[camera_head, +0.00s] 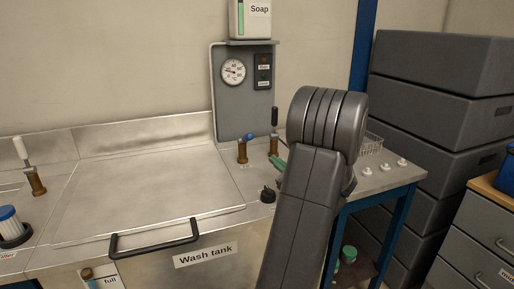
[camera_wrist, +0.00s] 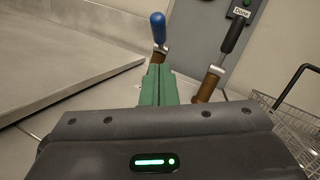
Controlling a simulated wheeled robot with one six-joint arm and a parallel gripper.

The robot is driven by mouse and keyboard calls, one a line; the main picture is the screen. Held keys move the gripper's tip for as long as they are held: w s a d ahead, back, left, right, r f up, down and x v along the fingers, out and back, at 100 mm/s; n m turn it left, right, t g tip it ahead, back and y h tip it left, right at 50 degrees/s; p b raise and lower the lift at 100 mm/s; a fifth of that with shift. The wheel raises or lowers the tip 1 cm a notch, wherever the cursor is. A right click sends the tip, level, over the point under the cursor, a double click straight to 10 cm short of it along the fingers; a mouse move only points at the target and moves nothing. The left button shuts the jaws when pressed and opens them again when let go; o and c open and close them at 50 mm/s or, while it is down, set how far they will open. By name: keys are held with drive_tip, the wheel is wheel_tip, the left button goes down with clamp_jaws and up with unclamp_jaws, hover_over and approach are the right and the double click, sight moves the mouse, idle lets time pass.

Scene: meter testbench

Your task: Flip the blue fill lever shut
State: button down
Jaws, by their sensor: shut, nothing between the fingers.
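In the head view my gripper (camera_head: 277,162) is right of the blue lever's valve and partly hidden by my arm. I cannot tell whether it touches the lever.
A black-handled lever (camera_head: 274,117) stands upright close on the right, also in the wrist view (camera_wrist: 234,35). A grey panel (camera_head: 226,112) with a gauge rises behind. A wire basket (camera_wrist: 300,120) is at right. The wash tank lid (camera_head: 150,185) is bare.

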sight(246, 139)
drive_tip(key=x, duration=1)
drive_tip(key=shift+p, duration=0.35)
